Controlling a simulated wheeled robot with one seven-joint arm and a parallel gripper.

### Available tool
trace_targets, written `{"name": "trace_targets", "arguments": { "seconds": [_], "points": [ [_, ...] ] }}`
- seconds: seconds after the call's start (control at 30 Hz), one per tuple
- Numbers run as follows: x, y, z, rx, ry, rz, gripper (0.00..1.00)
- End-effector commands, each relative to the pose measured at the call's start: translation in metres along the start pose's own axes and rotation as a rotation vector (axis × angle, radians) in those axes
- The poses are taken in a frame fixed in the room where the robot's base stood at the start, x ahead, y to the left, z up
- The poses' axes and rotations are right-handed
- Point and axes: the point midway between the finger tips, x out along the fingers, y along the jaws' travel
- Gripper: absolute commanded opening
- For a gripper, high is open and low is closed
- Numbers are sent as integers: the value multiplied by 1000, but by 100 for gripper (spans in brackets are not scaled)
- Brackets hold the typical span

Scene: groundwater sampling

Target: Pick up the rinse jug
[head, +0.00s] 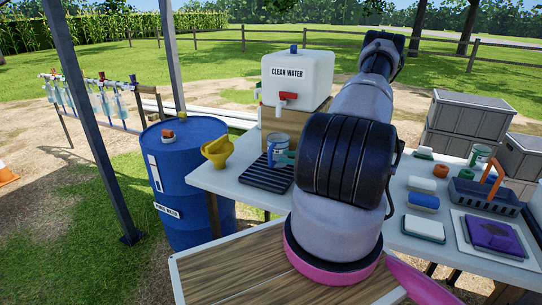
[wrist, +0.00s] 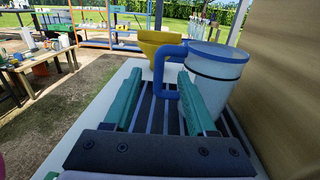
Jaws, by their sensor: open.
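The rinse jug (wrist: 218,78) is pale with a blue rim and a blue handle (wrist: 159,70). It stands upright on the dark slatted drip tray (head: 258,181), and in the head view the jug (head: 276,145) shows just left of my arm. My gripper (wrist: 169,78) is open, with its two teal fingers pointing towards the handle. In the wrist view the handle's upright part appears between the fingertips, with the jug body to the right. I cannot tell whether the fingers touch it. In the head view my arm hides most of my gripper.
A white clean water container (head: 298,80) with a red tap stands on a wooden block behind the jug. A yellow funnel (head: 217,151) is at the table's left edge, beside a blue drum (head: 186,185). Sponges and a dark basket (head: 483,196) are on the right.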

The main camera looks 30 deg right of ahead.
Motion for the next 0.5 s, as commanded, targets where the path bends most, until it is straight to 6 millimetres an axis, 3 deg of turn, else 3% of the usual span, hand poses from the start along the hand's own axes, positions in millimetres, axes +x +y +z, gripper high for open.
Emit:
{"name": "trace_targets", "arguments": {
  "seconds": [0.23, 0.5],
  "points": [
    [38, 1, -1, 1, -1, 3, 57],
    [61, 0, 0, 1, -1, 2, 57]
  ]
}}
